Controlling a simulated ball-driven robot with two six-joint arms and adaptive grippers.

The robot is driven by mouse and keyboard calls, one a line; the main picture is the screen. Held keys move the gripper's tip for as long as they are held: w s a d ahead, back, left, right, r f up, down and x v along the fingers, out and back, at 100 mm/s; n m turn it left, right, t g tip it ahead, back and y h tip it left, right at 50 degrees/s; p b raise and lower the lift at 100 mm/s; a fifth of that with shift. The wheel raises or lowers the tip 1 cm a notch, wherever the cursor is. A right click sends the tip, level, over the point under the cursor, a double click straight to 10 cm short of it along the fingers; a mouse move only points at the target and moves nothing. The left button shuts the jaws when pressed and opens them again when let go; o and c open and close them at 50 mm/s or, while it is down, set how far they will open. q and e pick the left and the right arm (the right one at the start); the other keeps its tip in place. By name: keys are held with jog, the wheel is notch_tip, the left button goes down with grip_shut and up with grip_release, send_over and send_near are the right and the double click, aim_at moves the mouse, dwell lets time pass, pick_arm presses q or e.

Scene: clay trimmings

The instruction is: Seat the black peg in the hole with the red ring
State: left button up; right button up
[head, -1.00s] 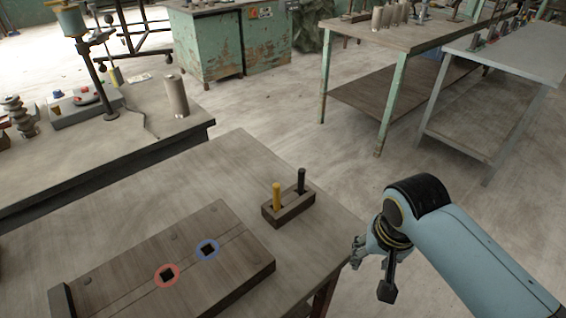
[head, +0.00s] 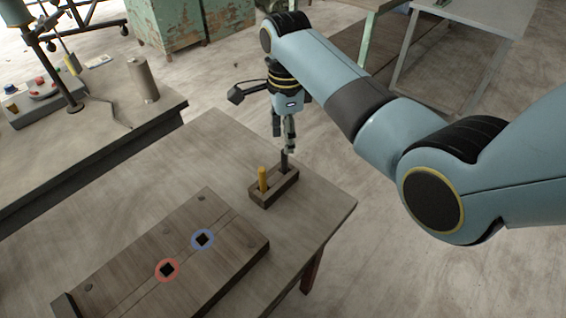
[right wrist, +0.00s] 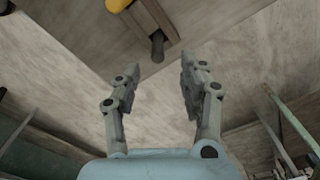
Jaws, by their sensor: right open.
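The black peg (head: 284,161) stands upright in the right slot of a small wooden holder (head: 262,202). It also shows in the right wrist view (right wrist: 157,46), just beyond the fingertips. The red ring (head: 157,273) surrounds a dark square hole in the wooden board (head: 125,268), and that hole is empty. My right gripper (head: 289,148) points down over the holder, right above the black peg. In the right wrist view it (right wrist: 160,68) is open, with nothing between its fingers. My left gripper is not in view.
A yellow peg (head: 263,179) stands in the same holder, close left of the black one. A blue ring (head: 203,248) marks another empty hole beside the red one. A second bench (head: 115,132) with a grey cylinder (head: 142,80) is at left. The table around the holder is clear.

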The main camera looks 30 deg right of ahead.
aim_at(285, 158)
notch_tip(285, 158, down, 7)
jog(key=shift+a, duration=0.15)
jog(key=shift+s, duration=0.1)
jog(key=shift+c, duration=0.4)
grip_shut()
